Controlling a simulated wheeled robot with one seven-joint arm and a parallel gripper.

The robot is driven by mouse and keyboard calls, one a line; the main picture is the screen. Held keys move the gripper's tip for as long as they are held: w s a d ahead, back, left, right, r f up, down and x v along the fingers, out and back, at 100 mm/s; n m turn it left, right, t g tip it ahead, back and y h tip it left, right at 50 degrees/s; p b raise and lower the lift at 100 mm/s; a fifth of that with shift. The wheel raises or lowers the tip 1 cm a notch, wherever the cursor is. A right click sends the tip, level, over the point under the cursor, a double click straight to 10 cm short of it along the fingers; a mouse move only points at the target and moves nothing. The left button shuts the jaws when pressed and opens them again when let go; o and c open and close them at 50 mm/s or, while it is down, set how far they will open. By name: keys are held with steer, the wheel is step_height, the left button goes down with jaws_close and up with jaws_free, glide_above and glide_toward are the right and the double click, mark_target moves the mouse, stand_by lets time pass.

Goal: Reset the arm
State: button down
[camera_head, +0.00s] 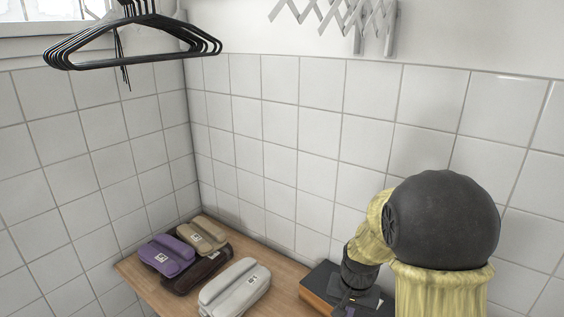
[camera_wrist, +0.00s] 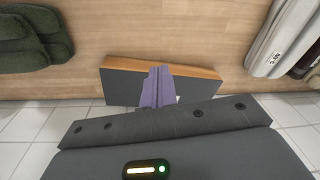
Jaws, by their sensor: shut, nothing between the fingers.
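My gripper (camera_wrist: 157,72) shows in the wrist view as two purple-grey fingers pressed together, with nothing between them. It points over a flat box (camera_wrist: 205,80) with a dark grey top and an orange-brown side; I cannot tell whether the fingertips touch it. In the head view my arm reaches down at the right, and its dark wrist end covers part of the same box (camera_head: 318,282).
The box lies on a wooden table (camera_head: 150,290) against white-tiled walls. A white rounded item (camera_head: 235,289) lies left of the box, with purple (camera_head: 167,255), beige (camera_head: 202,236) and dark brown ones (camera_head: 197,273) beyond. A dark green item (camera_wrist: 30,42) lies opposite. Black hangers (camera_head: 130,45) hang upper left.

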steer(key=s+r+n+t+p, duration=0.1)
steer(key=s+r+n, duration=0.3)
steer(key=s, duration=0.7)
step_height(320, 180, up, 2)
steer(key=shift+s+a+r+p, duration=0.1)
steer(key=shift+s+a+p, duration=0.15)
steer(key=shift+p, duration=0.2)
